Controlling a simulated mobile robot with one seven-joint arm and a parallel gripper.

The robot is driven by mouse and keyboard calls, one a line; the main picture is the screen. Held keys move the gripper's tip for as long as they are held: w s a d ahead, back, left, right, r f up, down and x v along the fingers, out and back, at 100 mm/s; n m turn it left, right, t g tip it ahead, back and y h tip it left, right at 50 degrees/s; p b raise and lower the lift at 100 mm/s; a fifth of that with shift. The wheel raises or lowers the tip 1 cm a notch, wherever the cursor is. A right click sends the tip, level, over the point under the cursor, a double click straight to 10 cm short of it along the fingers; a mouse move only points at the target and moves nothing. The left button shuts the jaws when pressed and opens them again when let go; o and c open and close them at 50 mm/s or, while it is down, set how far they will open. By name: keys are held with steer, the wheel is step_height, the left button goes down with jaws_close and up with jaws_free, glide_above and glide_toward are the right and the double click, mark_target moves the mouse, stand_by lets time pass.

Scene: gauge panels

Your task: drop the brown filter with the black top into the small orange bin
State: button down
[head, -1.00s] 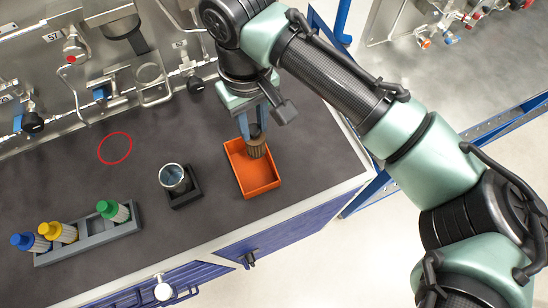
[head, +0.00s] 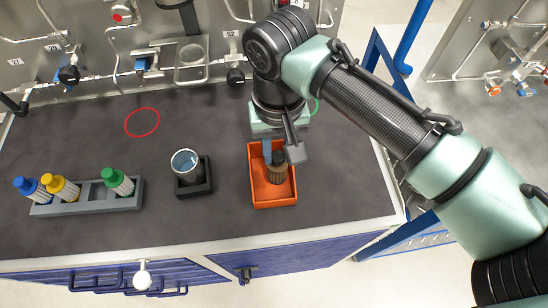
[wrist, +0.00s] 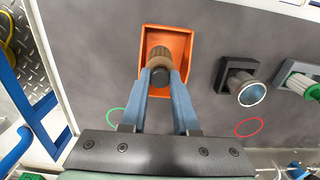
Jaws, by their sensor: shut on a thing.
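The brown filter (head: 277,174) with the black top stands about upright, black end up, within the outline of the small orange bin (head: 258,182). My gripper (head: 271,152) is shut on the filter near its top; my arm partly hides the fingers in the head view. In the wrist view, the two blue-grey fingers of my gripper (wrist: 160,80) sit either side of the black top, and the brown ribbed filter (wrist: 160,54) lies beyond them, inside the walls of the orange bin (wrist: 184,46). I cannot tell whether the filter touches the bin floor.
A grey rack (head: 88,203) holds blue-, yellow- and green-topped filters. A red ring (head: 142,122) marks clear counter. Pipes and valves line the back panel.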

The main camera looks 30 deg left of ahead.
steer(key=shift+f, duration=0.25)
steer(key=c, duration=0.6)
jaws_free()
step_height(320, 180, up, 13)
steer(key=shift+b, duration=0.35)
